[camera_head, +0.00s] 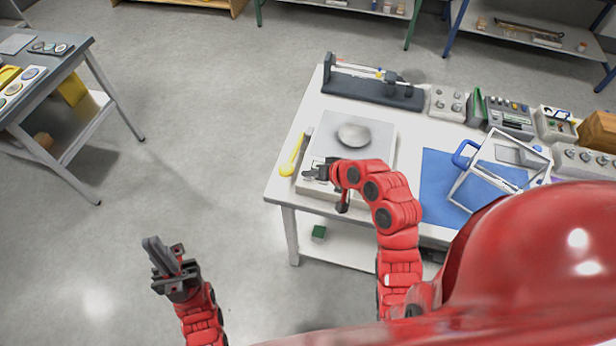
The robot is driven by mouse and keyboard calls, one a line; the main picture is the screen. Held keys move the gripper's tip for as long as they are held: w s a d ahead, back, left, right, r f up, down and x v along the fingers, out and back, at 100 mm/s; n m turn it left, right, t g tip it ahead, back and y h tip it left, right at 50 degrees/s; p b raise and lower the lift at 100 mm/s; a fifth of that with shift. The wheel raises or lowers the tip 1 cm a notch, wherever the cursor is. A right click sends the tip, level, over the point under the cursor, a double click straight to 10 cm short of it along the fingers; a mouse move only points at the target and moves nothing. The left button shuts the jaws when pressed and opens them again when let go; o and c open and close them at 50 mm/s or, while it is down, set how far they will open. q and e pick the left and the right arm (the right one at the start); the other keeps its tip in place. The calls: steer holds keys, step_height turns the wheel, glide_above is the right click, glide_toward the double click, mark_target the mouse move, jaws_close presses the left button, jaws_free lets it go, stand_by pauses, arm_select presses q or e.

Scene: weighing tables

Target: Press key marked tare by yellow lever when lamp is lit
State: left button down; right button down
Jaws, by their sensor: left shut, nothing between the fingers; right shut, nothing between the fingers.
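A light-coloured scale (376,134) with a round metal pan (353,132) stands on the left part of the white table (309,109). A yellow lever (293,156) lies along the scale's left side. My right gripper (309,173) is shut and empty over the scale's front left corner, just right of the lever's near end. It covers part of the front panel there. The key marked tare and the lamp cannot be made out, and I cannot tell whether the gripper touches a key. My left gripper (151,245) is shut and empty over bare floor, left of the table.
A dark long instrument (372,91) stands behind the scale. A blue mat (437,182) with a clear-sided frame (501,172) lies to the right. Several control boxes line the back right. Another table (60,75) stands far left, with open floor between.

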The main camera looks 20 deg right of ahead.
mark_target(311, 180)
steer(key=shift+f, duration=0.35)
stand_by(0.6)
steer(key=shift+r, duration=0.8)
steer(key=shift+r+p, duration=1.6)
steer(key=shift+r, duration=0.95)
steer(key=shift+f, duration=0.1)
